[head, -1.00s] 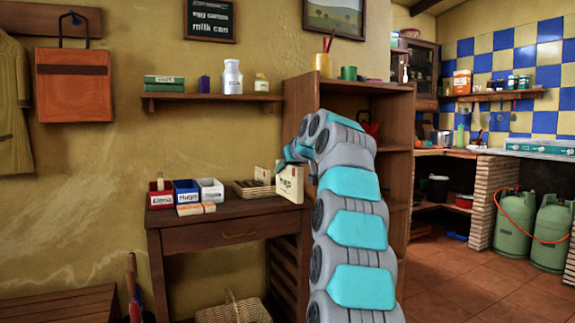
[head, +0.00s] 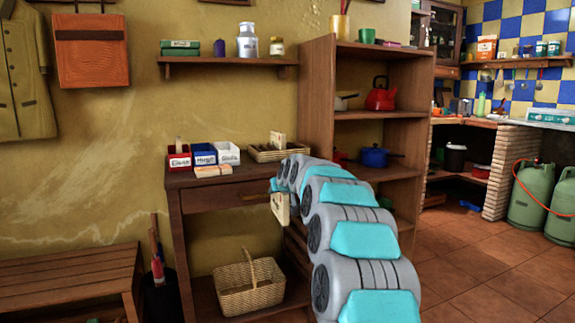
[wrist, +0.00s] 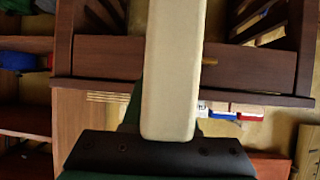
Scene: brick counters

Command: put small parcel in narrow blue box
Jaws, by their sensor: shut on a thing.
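The small parcel (head: 280,209), cream and flat-sided, is held in my gripper (head: 279,192) in front of the desk's drawer. In the wrist view the parcel (wrist: 170,75) fills the middle as a long pale block, with my gripper (wrist: 165,150) shut on it; the fingertips are mostly hidden. The narrow blue box (head: 204,156), with a white name label, stands on the desk between a red and a white box. It is left of and above my gripper, apart from it. It also shows small in the wrist view (wrist: 222,115).
The red box (head: 179,159) and white box (head: 227,154) flank the blue one. Light blocks (head: 213,171) lie in front of them on the desk (head: 240,184). A wicker tray (head: 262,154) stands to their right. A shelf unit (head: 318,110) rises right of the desk.

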